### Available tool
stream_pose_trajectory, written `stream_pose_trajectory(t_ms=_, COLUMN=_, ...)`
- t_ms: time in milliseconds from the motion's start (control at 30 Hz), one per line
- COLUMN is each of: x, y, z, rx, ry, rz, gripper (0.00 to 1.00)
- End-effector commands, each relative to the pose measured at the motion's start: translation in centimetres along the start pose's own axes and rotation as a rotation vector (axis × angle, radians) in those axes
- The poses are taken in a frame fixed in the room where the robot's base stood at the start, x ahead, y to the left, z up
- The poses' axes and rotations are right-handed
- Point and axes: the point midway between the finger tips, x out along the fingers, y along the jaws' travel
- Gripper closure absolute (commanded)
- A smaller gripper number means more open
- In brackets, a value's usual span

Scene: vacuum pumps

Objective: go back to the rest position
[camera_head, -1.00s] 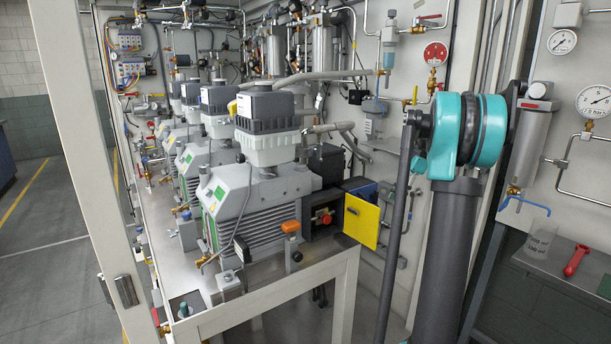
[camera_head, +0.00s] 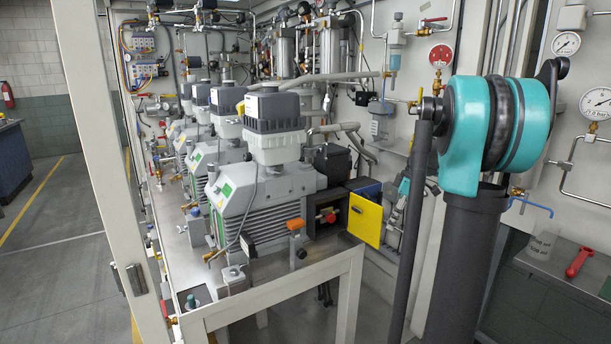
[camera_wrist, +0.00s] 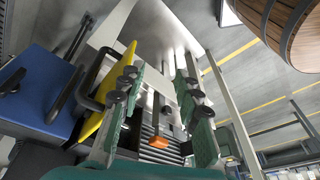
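In the wrist view, my gripper (camera_wrist: 155,57) has its two green fingers with dark joints spread apart. Nothing is held between them. Beyond the gap are a grey ribbed pump body and an orange handle (camera_wrist: 158,142). A yellow panel (camera_wrist: 118,82) lies just left of the left finger; I cannot tell whether they touch. In the head view, my arm's large teal joint and dark links stand at the right. The fingers cannot be made out clearly there.
Grey vacuum pumps (camera_head: 262,195) stand in a row on a metal bench (camera_head: 290,272) within a pale frame (camera_head: 97,130). Right are a shelf (camera_head: 550,262) with a clear beaker (camera_head: 541,246) and red-handled item (camera_head: 579,262). Floor at left is open. A wooden barrel (camera_wrist: 285,30) shows in the wrist view.

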Motion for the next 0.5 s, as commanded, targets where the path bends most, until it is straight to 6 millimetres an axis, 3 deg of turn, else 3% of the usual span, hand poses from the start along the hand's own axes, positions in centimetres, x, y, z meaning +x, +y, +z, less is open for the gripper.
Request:
stream_pose_trajectory(t_ms=267, x=6.1, y=-10.7, z=0.7, rx=0.412, ry=-0.038, rz=0.148, gripper=0.67)
stream_pose_trajectory(t_ms=500, x=11.8, y=-20.1, z=3.6, rx=0.781, ry=0.016, rz=0.296, gripper=0.67)
